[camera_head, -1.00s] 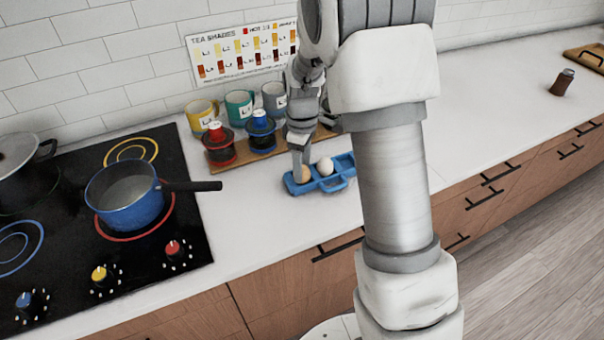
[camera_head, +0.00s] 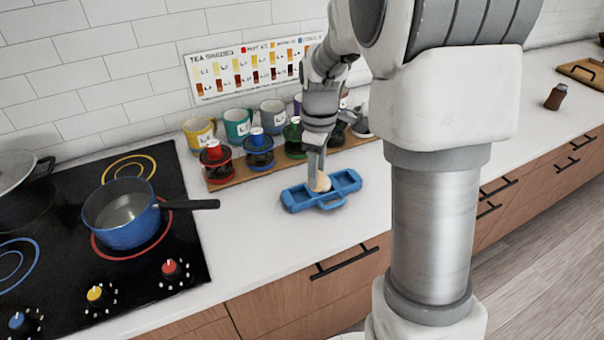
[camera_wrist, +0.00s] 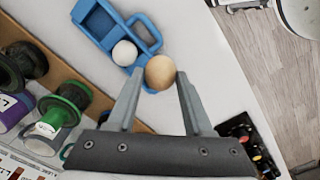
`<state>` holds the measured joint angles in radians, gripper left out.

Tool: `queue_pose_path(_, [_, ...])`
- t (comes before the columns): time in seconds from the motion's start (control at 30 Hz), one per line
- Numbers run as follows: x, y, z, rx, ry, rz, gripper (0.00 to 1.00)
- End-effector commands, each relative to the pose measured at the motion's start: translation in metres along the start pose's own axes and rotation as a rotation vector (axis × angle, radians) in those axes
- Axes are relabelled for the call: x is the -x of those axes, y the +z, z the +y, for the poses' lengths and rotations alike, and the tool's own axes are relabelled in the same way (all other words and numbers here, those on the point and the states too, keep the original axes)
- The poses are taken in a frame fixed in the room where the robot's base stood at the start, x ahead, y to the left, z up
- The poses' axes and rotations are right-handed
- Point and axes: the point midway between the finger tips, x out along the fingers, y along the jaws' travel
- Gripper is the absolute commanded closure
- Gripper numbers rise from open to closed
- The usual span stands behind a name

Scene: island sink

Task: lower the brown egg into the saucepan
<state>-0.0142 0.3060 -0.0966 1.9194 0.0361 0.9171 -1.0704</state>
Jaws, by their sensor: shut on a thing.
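The brown egg (camera_head: 321,182) is held between my gripper's fingertips (camera_head: 317,172), above the blue egg tray (camera_head: 331,206). In the wrist view the brown egg (camera_wrist: 161,72) sits between the two fingertips and overlaps the end of the tray (camera_wrist: 92,18). It looks larger than the white egg (camera_wrist: 124,53), which lies in the tray. The left compartment of the tray looks empty in the head view. The blue saucepan (camera_head: 127,233) stands upright on the red-ringed burner at left, its black handle (camera_head: 190,204) pointing right toward the tray. Its open top shows a pale grey inside.
A wooden stand (camera_head: 226,183) with red, blue and green-topped jars is behind the tray, with mugs (camera_head: 238,124) behind it. A dark pot (camera_head: 22,195) stands on the hob's far left. Bare white counter (camera_head: 245,230) lies between hob and tray.

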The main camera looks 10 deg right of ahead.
Motion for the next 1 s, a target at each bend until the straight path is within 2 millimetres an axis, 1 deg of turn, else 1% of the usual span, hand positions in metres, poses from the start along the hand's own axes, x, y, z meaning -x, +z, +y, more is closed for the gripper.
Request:
queue_pose_path(0.03, [0.007,0.011,-0.004,-0.002,0.002,0.002,0.68])
queue_pose_path(0.2, [0.025,0.038,-0.015,-0.002,0.002,0.002,0.68])
queue_pose_path(0.33, [0.034,0.053,-0.02,-0.001,0.001,0.001,0.68])
queue_pose_path(0.47, [0.04,0.059,-0.025,0.0,-0.001,0.0,0.68])
queue_pose_path(0.57, [0.045,0.055,-0.029,0.004,-0.001,0.0,0.68])
queue_pose_path(0.67, [0.052,0.043,-0.035,0.006,-0.001,0.0,0.68])
queue_pose_path(1.0, [0.074,-0.016,-0.061,0.007,-0.001,0.0,0.68])
